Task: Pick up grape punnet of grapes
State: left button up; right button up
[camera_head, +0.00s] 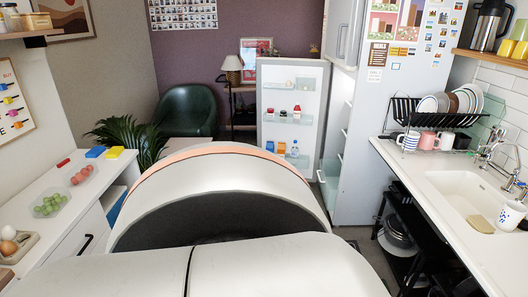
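A clear punnet of green grapes (49,206) sits on the white counter at the left. A second clear punnet with reddish round fruit (82,175) stands just behind it and to the right. Neither gripper shows in the view. Large white curved parts, seemingly of my own body, fill the lower middle and hide the floor there.
Eggs in a holder (12,243) sit nearer on the left counter (72,220). Blue (95,152) and yellow (115,152) blocks and a red item (63,162) lie farther back. A fridge door (290,115) stands open. A sink (468,192) is at the right.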

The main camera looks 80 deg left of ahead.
aim_at(48, 204)
jog(key=u, duration=4.05)
